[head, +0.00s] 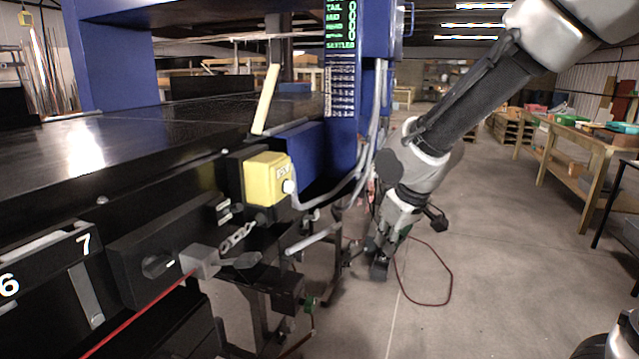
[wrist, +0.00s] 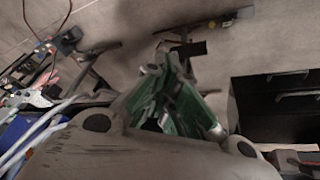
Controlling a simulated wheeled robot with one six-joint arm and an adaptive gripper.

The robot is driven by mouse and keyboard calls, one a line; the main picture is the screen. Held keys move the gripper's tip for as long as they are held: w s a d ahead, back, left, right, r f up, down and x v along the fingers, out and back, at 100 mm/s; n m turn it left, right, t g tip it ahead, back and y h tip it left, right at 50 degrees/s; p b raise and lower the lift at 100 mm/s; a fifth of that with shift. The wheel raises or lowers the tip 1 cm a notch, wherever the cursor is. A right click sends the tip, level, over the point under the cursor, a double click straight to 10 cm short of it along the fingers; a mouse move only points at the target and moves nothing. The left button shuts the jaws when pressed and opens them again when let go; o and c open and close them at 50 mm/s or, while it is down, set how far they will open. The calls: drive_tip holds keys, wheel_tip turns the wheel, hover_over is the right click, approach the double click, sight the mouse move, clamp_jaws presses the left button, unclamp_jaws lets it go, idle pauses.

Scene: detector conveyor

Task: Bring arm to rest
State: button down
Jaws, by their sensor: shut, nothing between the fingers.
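My gripper (head: 380,262) hangs below my arm in the head view, to the right of the conveyor's blue post, pointing down toward the floor. It holds nothing. In the wrist view my gripper's fingers (wrist: 158,68) are drawn together, with green parts on their sides, and the floor shows beyond them. The black conveyor bed (head: 60,150) fills the left of the head view. Whether the fingers stand clear of the conveyor's lower frame cannot be told.
A yellow switch box (head: 268,178) and a grey pull-cord switch (head: 200,262) with a red cord sit on the conveyor's side. A red cable (head: 450,285) loops on the floor. Wooden tables (head: 570,140) stand at right. The floor between is open.

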drive_tip(key=s+d+r+m+h, duration=0.1)
drive_tip(key=s+d+r+m, duration=0.2)
drive_tip(key=s+d, duration=0.6)
drive_tip(key=s+d+r+m+h, duration=0.1)
drive_tip(key=s+d+r+m, duration=0.3)
drive_tip(key=s+d+r, duration=0.3)
drive_tip(key=s+d, duration=0.3)
drive_tip(key=d, duration=0.3)
drive_tip(key=shift+r, duration=0.25)
drive_tip(key=shift+d, duration=0.1)
